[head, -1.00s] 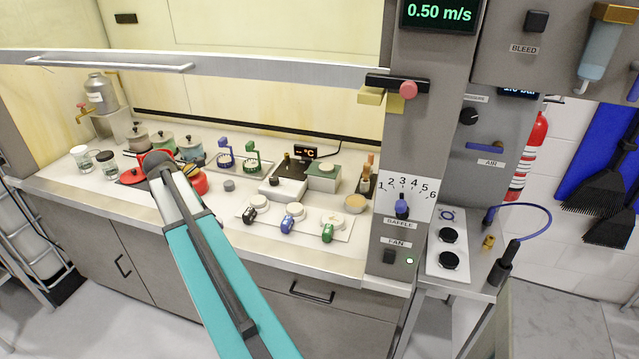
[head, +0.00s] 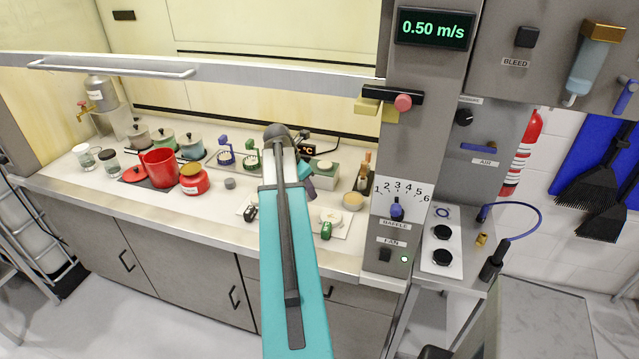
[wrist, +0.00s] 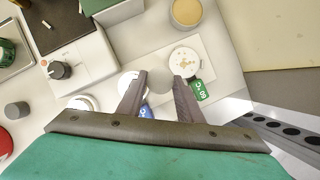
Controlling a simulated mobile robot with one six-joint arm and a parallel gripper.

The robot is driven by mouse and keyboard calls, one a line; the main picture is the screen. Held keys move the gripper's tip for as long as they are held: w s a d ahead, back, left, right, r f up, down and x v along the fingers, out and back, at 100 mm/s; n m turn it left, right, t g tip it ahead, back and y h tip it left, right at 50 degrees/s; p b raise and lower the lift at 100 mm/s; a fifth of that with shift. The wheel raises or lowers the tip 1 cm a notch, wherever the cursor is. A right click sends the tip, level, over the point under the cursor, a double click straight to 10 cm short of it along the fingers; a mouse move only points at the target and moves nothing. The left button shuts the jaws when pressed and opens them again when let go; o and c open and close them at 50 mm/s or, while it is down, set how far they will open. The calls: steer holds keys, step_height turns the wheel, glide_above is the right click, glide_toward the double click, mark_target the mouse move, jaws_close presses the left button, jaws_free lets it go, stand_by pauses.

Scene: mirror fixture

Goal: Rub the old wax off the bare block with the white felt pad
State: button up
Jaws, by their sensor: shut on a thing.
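In the wrist view my gripper (wrist: 160,82) is shut on a pale round piece (wrist: 160,78), which looks like the white felt pad. It is above the pale plate with the tagged discs. A round white block with tan specks (wrist: 185,62) and a green tag is just right of the fingertips; the specks look like old wax. It also shows in the head view (head: 330,218). A second white disc (wrist: 125,82) with a blue tag is partly behind the left finger. A third disc (wrist: 83,103) is further left. I cannot tell contact with any disc.
A tan-filled round dish (wrist: 186,11) is beyond the speckled block. A white device with a black knob (wrist: 60,70) and a green box (head: 322,176) are behind. A red pot (head: 158,168) and red tin (head: 194,180) are at left. The grey column (head: 405,160) bounds the right.

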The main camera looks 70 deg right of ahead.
steer(key=s, duration=0.1)
steer(key=s+d, duration=0.2)
steer(key=shift+s+r, duration=0.25)
steer(key=shift+s, duration=0.15)
steer(key=shift+f, duration=0.15)
